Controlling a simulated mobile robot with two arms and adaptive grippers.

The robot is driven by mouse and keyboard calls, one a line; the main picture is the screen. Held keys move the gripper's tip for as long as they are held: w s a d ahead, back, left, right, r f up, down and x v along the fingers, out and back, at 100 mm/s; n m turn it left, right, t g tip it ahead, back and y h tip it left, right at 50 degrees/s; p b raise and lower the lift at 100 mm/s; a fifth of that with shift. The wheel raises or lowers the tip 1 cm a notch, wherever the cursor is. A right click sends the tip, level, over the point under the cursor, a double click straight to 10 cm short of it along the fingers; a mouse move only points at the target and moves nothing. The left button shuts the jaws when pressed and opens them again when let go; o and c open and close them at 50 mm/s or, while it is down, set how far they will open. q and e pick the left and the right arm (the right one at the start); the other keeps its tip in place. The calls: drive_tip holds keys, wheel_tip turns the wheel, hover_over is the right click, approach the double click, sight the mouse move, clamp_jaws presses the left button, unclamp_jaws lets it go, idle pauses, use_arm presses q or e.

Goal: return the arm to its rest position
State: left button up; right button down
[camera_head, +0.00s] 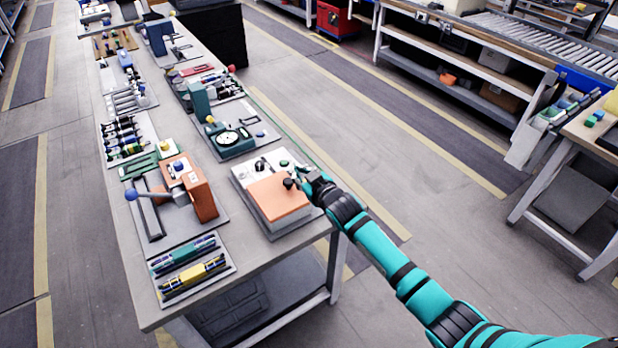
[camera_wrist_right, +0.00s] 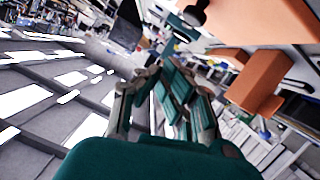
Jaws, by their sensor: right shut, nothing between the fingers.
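My right arm (camera_head: 400,270), teal with black joints, comes in from the lower right of the head view. Its gripper (camera_head: 303,178) is at the right edge of the box with an orange top (camera_head: 276,200), close to a black knob (camera_head: 288,183). Contact with the knob cannot be told. In the wrist view the fingers of the right gripper (camera_wrist_right: 165,82) are together with nothing held. The orange surface (camera_wrist_right: 255,25) and a black knob (camera_wrist_right: 196,12) show beyond them at the top. My left gripper is not in view.
The long workbench (camera_head: 222,252) carries an orange press (camera_head: 200,190), a green dial device (camera_head: 228,138), a screwdriver tray (camera_head: 190,268) and tool racks. The aisle floor right of the bench is open. Another bench (camera_head: 575,130) stands at the right edge.

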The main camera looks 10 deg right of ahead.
drive_tip(key=shift+v, duration=2.35)
drive_tip(key=s+d+f, duration=0.1)
drive_tip(key=f, duration=0.4)
drive_tip(key=s+d+f+g+h+b, duration=0.1)
drive_tip(key=s+f, duration=0.1)
drive_tip(key=f, duration=0.3)
drive_tip(key=s+d+f+m+g, duration=0.1)
drive_tip(key=f, duration=0.5)
drive_tip(key=shift+s+d+f+h, duration=0.1)
drive_tip(key=shift+s+d+h, duration=0.2)
drive_tip(key=shift+s, duration=0.1)
drive_tip(key=s+d+f+m+g+h+b, duration=0.15)
drive_tip(key=s+f+g, duration=0.25)
drive_tip(key=s+f, duration=1.1)
drive_tip(key=s+d+f+m+g+b, duration=0.1)
drive_tip(key=s+d+f+g, duration=0.2)
drive_tip(key=s+f, duration=1.15)
drive_tip(key=s+f+g, duration=0.2)
drive_tip(key=s+f, duration=0.2)
drive_tip(key=s, duration=0.7)
drive_tip(key=s+f+g, duration=0.2)
drive_tip(key=s+f, duration=0.1)
drive_tip(key=s, duration=0.8)
drive_tip(key=shift+s+d+f+h+b, duration=0.25)
drive_tip(key=shift+d+f+h+b, duration=0.1)
drive_tip(key=shift+d, duration=0.1)
